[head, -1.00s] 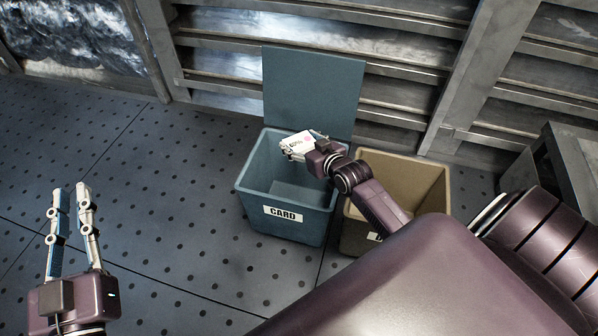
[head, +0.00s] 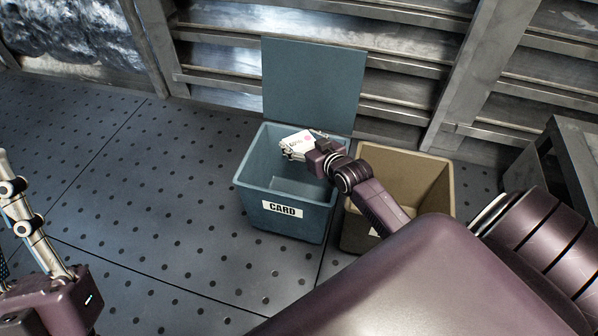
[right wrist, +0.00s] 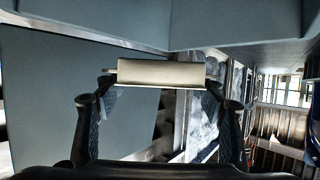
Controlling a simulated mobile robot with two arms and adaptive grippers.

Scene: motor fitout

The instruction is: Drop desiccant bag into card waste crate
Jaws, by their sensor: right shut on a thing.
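The card waste crate (head: 253,207) is a blue-grey open bin with a CARD label and its lid (head: 312,88) raised at the back. My right gripper (head: 297,149) is over the crate's opening, shut on the white desiccant bag (head: 298,141), which has a pink spot and small print. The bag also shows edge-on between the fingers in the right wrist view (right wrist: 160,73). My left gripper (head: 15,205) is at the left edge, away from the crate. Only part of it shows, so its jaws cannot be judged.
A tan open bin (head: 436,207) stands right beside the card crate, its label mostly hidden by my right arm. A slatted metal wall (head: 410,60) is behind both bins. A dark metal frame (head: 570,160) stands at right. The perforated floor left of the crate is clear.

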